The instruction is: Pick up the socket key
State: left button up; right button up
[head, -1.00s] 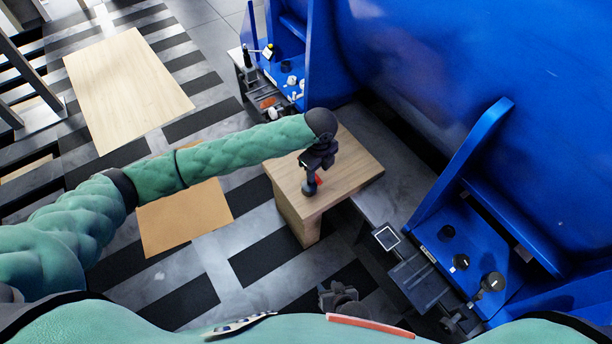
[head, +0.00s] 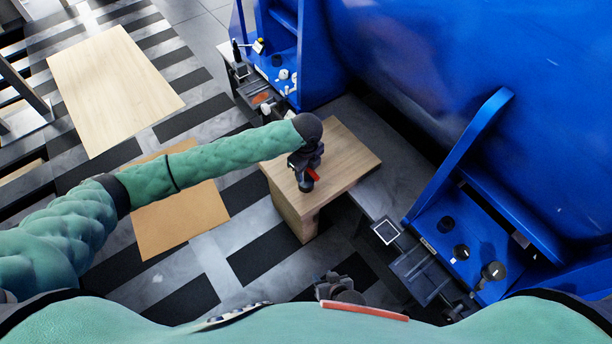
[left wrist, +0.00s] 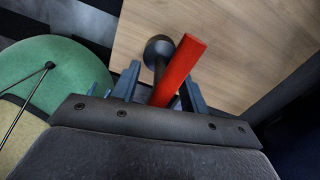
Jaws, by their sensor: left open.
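The socket key (head: 313,174) shows as a red bar by a dark round end at the wooden table. In the left wrist view its red bar (left wrist: 180,70) slants up from between the fingers, and the dark round knob (left wrist: 158,48) stands just beside it. My left gripper (head: 305,178) is over the table at the key, pointing down. In the left wrist view its two fingers (left wrist: 160,90) are apart, with the red bar between them. The lower part of the key is hidden by the gripper. My right gripper (head: 338,286) is low in the head view, its fingers unclear.
The wooden table (head: 345,160) has bare top to the right of the gripper. A blue machine (head: 430,90) rises behind it, with a blue bracket and black knobs (head: 461,252) at right. Wooden panels (head: 115,85) lie on the striped floor at left.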

pick_arm(q)
jog(key=shift+f, duration=0.9)
grip_shut()
jog(key=shift+r, duration=0.1)
jog(key=shift+r, duration=0.5)
notch_tip(320, 180, up, 3)
jog(key=shift+w+f, duration=0.1)
jog(key=s+d+r+p, duration=0.1)
jog(key=s+d+r, duration=0.5)
jog(key=s, duration=0.3)
jog(key=shift+s+d+r, duration=0.35)
jog(key=shift+d+r, duration=0.05)
jog(key=shift+r, duration=0.15)
